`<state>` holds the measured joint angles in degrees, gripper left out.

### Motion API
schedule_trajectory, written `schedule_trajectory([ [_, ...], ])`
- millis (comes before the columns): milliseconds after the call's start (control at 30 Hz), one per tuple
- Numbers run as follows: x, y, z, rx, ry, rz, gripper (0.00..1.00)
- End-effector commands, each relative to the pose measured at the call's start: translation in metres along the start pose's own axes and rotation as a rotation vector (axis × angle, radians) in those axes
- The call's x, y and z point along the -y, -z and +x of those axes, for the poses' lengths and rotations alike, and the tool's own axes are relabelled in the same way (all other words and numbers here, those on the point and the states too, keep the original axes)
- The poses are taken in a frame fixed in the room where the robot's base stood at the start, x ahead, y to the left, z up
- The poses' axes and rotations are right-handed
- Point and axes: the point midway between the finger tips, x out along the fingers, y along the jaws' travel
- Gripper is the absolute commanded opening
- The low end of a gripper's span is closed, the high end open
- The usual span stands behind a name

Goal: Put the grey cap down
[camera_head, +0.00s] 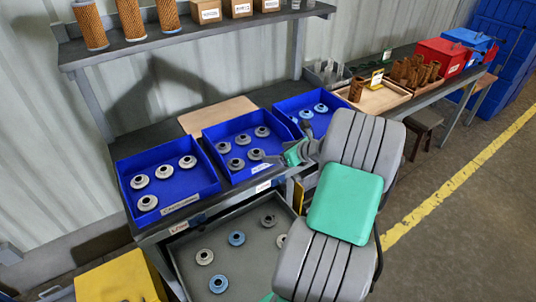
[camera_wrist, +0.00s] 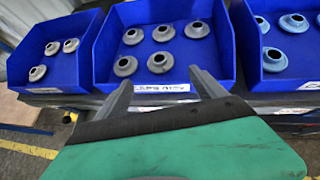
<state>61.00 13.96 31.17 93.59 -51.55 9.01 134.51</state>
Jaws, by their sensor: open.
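The middle blue tray (camera_head: 207,141) holds several grey caps, lying flat and apart from each other. One grey cap (camera_head: 256,154) lies near the tray's front right, close to my gripper (camera_head: 274,159). In the wrist view my gripper (camera_wrist: 163,84) is open, with nothing between its fingers. The fingers reach toward the front wall of the middle tray (camera_wrist: 240,50). A grey cap (camera_wrist: 160,62) sits inside the tray just beyond the gap between the fingertips. In the head view my arm hides part of the tray's right side.
A left blue tray (camera_head: 122,170) holds white caps, and a right one (camera_head: 284,106) holds blue caps. Below, an open grey drawer (camera_head: 190,262) holds mixed caps. A shelf (camera_head: 190,39) with filters and boxes runs above. A wooden board (camera_head: 215,112) lies behind the trays.

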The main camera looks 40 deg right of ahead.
Motion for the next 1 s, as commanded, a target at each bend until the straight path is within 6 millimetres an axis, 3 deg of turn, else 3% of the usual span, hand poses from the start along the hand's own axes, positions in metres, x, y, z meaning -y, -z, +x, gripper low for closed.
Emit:
schedule_trajectory([
  [67,-0.007,-0.004,-0.003,-0.012,-0.009,-0.043,0.80],
  [167,-0.043,-0.021,0.002,-0.076,-0.059,-0.290,0.80],
  [267,-0.112,-0.042,0.003,-0.180,-0.172,-0.762,0.80],
  [300,-0.144,-0.047,-0.002,-0.217,-0.232,-0.988,0.80],
  [367,-0.188,-0.050,-0.016,-0.260,-0.332,-1.323,0.80],
  [500,-0.274,-0.041,-0.067,-0.279,-0.597,-2.054,0.80],
  [600,-0.312,-0.023,-0.107,-0.233,-0.787,-2.467,0.80],
  [700,-0.331,-0.007,-0.134,-0.169,-0.929,-2.727,0.80],
  [767,-0.336,-0.001,-0.143,-0.141,-0.980,-2.811,0.80],
  [1000,-0.340,0.003,-0.147,-0.123,-1.015,-2.861,0.80],
])
